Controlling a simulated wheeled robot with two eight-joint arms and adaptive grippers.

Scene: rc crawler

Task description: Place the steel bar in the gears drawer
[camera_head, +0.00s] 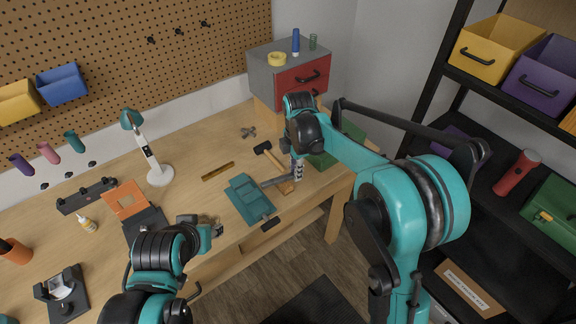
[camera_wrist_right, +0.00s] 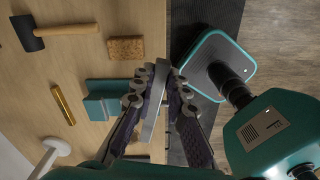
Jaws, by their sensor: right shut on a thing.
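The bar (camera_wrist_right: 153,112) also shows between the fingers of my right gripper (camera_wrist_right: 153,80) in the right wrist view. A grey cabinet with a shut red drawer (camera_head: 301,76) stands at the back right of the bench. I cannot read a label that says which drawer is for gears. My left gripper (camera_head: 203,225) hangs near the front edge of the bench, and its jaw opening is unclear.
A dark shelf with bins, including a yellow one (camera_head: 497,50), stands at the right. My right arm hides part of the bench.

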